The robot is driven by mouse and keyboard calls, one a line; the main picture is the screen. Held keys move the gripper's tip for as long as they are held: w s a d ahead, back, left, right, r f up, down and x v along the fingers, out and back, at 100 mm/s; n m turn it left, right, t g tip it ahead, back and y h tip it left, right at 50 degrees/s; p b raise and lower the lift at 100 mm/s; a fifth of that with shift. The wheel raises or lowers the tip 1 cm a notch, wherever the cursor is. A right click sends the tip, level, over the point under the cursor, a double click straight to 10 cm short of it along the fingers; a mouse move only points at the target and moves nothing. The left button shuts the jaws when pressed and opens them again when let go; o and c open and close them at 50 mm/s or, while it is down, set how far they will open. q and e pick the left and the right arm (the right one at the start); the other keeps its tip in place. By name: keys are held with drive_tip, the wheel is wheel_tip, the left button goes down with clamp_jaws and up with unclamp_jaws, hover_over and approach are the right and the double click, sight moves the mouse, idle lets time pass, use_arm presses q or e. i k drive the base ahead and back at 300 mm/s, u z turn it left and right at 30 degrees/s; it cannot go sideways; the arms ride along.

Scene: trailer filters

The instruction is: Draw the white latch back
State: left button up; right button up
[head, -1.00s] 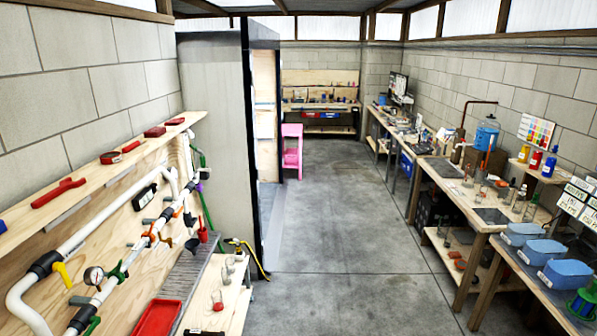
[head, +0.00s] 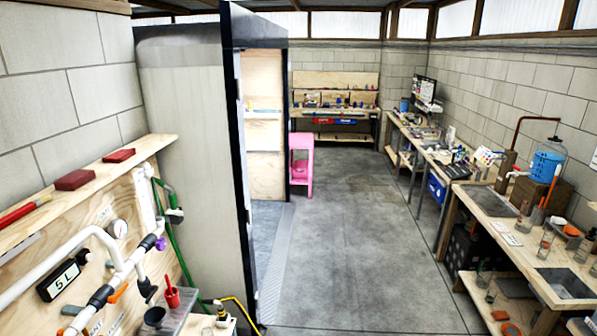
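I cannot make out a white latch in the head view. A tall grey cabinet-like trailer body (head: 190,150) stands left of centre, with a dark upright edge (head: 238,170) and an opening behind it that shows pale wooden shelving (head: 263,140). Neither of my grippers is in view.
A wooden wall board with white pipes (head: 95,240) and a shelf with red boxes (head: 76,180) is at left. A yellow hose (head: 243,312) lies low beside the trailer. A pink stand (head: 301,160) is farther back. Workbenches (head: 535,270) line the right. The grey floor (head: 350,230) between is clear.

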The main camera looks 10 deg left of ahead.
sight(169, 211)
drive_tip(key=i, duration=2.15)
drive_tip(key=u, duration=0.75)
